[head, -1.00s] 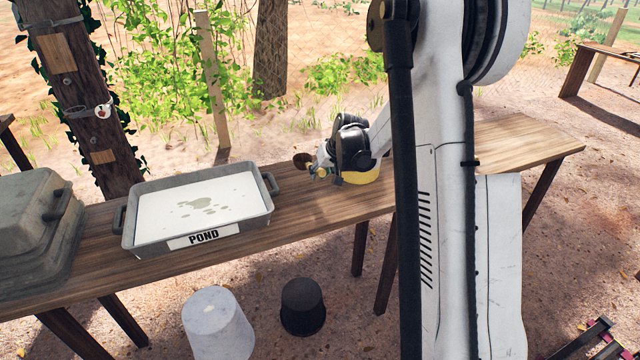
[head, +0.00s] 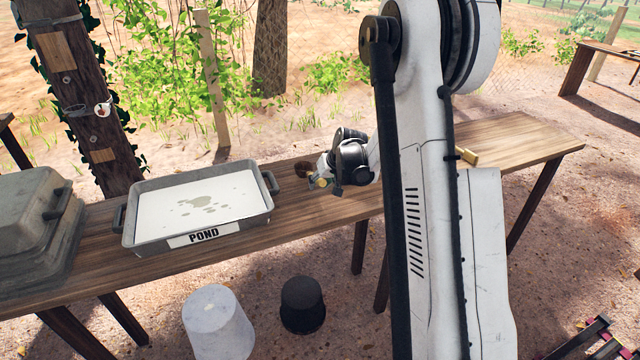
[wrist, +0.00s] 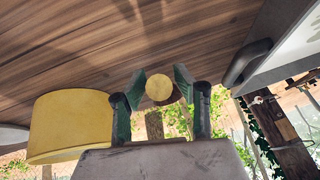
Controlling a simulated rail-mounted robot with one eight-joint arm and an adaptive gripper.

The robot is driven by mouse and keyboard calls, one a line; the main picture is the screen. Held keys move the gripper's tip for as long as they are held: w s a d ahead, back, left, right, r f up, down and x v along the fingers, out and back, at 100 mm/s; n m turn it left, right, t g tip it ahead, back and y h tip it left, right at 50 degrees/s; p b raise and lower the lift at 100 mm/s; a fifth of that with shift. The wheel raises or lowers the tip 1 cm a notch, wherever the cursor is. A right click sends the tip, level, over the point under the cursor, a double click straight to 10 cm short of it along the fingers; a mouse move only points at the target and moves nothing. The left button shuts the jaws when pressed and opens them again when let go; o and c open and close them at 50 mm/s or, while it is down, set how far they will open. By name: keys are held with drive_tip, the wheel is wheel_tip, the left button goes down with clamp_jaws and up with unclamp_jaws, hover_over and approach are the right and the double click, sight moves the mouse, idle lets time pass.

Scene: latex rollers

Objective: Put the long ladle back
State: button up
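My gripper (head: 318,181) is over the wooden table, just right of the tray. In the wrist view its green-padded fingers (wrist: 160,86) are drawn in on a round tan end, which I take to be part of the long ladle (wrist: 159,88). In the head view a small dark brown round piece (head: 303,168) shows at the fingertips, probably the same ladle. The rest of the ladle is hidden or unclear. A yellow cylinder (wrist: 68,128) shows at the left of the wrist view; I cannot tell what it belongs to.
A grey tray marked POND (head: 262,208) stands left of my gripper on the wooden table (head: 330,212). A grey lidded box (head: 30,230) is at the far left. A white bucket (head: 218,322) and a black bucket (head: 302,305) stand on the ground. A post (head: 100,140) carries hooks.

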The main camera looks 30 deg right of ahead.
drive_tip(key=shift+o, duration=0.3)
drive_tip(key=shift+r, duration=0.1)
drive_tip(key=shift+r, duration=0.2)
drive_tip(key=a+v, duration=0.1)
drive_tip(key=v, duration=1.1)
drive_tip(key=s+a+r+n, duration=0.1)
drive_tip(key=s+a+r, duration=0.9)
drive_tip(key=s+a, duration=0.75)
drive_tip(key=s, duration=0.4)
drive_tip(key=s+a+n+t+h, duration=0.1)
drive_tip(key=s+a, duration=0.4)
drive_tip(key=s, duration=0.3)
drive_tip(key=shift+s+a+n, duration=0.3)
drive_tip(key=shift+s+a, duration=0.05)
drive_tip(key=shift+a, duration=0.05)
